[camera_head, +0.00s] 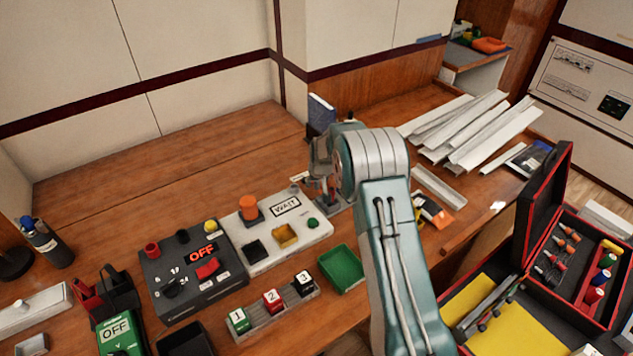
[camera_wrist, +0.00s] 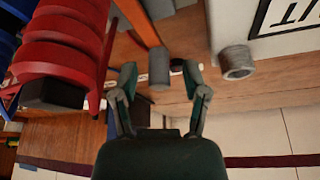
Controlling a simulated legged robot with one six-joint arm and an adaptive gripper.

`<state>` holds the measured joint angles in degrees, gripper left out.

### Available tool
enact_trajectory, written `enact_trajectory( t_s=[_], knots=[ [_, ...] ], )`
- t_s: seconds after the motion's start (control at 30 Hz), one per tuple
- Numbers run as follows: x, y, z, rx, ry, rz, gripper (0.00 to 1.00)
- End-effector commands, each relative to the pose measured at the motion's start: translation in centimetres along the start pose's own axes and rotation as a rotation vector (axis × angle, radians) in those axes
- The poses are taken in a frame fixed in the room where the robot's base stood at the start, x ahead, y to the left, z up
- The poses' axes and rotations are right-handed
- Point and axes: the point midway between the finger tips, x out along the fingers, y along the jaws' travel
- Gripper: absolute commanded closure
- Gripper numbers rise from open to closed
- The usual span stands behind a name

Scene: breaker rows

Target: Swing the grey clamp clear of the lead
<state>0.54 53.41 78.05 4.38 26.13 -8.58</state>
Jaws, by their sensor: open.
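My gripper (camera_wrist: 160,78) is open in the wrist view, one finger on each side of a short grey cylinder (camera_wrist: 158,68). The cylinder looks like part of the grey clamp, and I see a gap on both sides of it. An orange strip (camera_wrist: 138,20) runs just above it and may be the lead. A large red ribbed part (camera_wrist: 62,45) stands to the left. In the head view, my arm hides most of the clamp; a grey base (camera_head: 333,204) shows below my gripper (camera_head: 325,178).
A white WAIT panel (camera_head: 270,243) and a dark OFF box (camera_head: 187,270) stand left of my arm. A green tray (camera_head: 341,268) lies close by. Pale metal strips (camera_head: 465,130) are stacked at the back right. The back left bench (camera_head: 150,165) is clear.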

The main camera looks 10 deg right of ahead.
Motion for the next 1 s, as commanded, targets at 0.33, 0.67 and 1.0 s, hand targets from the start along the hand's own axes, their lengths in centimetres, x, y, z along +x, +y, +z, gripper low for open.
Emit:
enact_trajectory(
  t_s=[0.33,0.67,1.0],
  knots=[
    [-0.02,0.0,0.0,0.0,0.0,0.0,1.0],
    [0.04,-0.05,0.03,-0.015,-0.001,-0.006,1.0],
    [-0.01,-0.59,0.28,-0.157,-0.002,-0.066,1.0]
  ],
)
